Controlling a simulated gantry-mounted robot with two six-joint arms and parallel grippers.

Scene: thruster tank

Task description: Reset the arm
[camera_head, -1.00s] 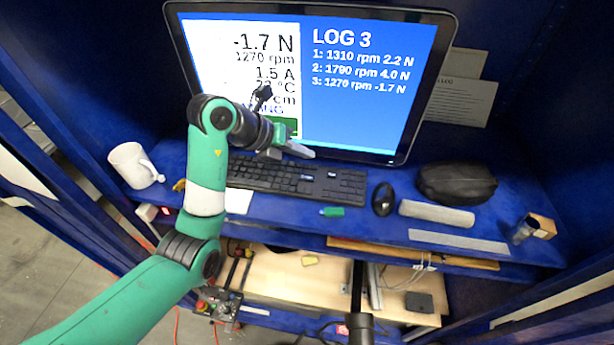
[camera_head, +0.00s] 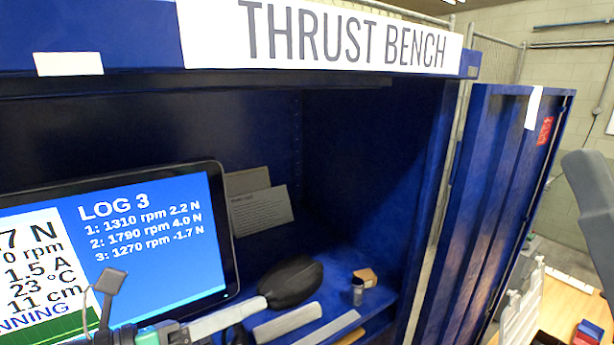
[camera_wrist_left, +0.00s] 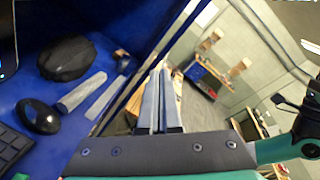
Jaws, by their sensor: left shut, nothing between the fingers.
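My left gripper (camera_head: 256,304) is at the bottom of the head view, in front of the screen's lower right corner, with its grey fingers pointing right. In the left wrist view its two fingers (camera_wrist_left: 160,72) lie side by side, shut, with nothing between them. Most of my left arm is below the head view. The monitor (camera_head: 150,245) shows LOG 3 with three readings. My right gripper is not in view.
The mouse (camera_wrist_left: 38,116) shows in the wrist view. A blue cabinet door (camera_head: 500,190) stands open at right. Open room lies beyond the cabinet.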

